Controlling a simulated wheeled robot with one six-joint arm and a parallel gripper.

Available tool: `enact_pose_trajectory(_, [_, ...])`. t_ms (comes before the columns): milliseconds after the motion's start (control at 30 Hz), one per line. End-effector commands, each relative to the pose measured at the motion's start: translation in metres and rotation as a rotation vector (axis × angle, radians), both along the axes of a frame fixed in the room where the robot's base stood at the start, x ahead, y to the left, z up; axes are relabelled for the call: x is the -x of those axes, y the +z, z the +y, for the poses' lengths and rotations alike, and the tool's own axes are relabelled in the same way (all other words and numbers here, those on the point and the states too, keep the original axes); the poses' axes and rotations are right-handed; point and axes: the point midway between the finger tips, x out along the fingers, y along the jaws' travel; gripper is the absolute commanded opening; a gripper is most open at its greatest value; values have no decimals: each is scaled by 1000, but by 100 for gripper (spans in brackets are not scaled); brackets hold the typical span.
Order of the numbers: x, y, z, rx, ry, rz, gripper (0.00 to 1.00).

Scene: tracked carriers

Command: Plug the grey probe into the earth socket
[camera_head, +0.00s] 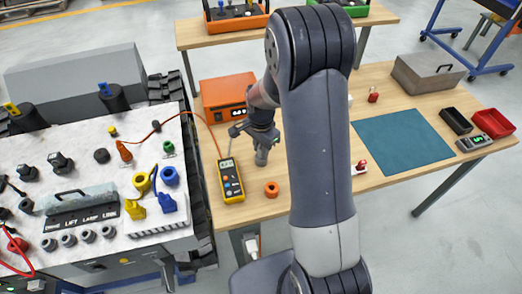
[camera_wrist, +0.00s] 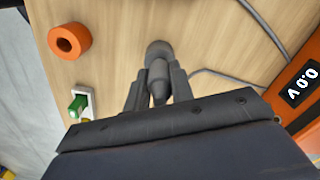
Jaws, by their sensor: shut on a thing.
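My gripper (camera_wrist: 158,100) is shut on the grey probe (camera_wrist: 158,72), which points away from the wrist over the wooden table. In the head view my gripper (camera_head: 262,140) is left of my arm, with the probe's grey end (camera_head: 262,157) below it; I cannot tell whether it touches the table. A small green fitting (camera_head: 168,147) stands on the carrier's white panel, perhaps the earth socket. The wrist view also shows a white holder (camera_wrist: 89,92) with a green and yellow piece (camera_wrist: 78,105); my arm seems to hide it in the head view.
A yellow multimeter (camera_head: 230,180) and an orange ring (camera_head: 272,189) lie close to the gripper. An orange supply box (camera_head: 228,92) stands behind; a grey cable (camera_wrist: 222,75) runs near it. The carrier panel (camera_head: 110,165) is crowded with plugs. A blue mat (camera_head: 402,144) lies at right.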

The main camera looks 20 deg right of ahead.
Motion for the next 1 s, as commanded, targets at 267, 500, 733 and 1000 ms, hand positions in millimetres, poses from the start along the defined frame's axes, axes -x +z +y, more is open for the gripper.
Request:
enact_pose_trajectory(267, [0,12,0,0,0,0,0])
enact_pose_trajectory(500, [0,18,0,0,0,0,0])
enact_pose_trajectory(733, [0,18,0,0,0,0,0])
enact_pose_trajectory(1000, [0,27,0,0,0,0,0])
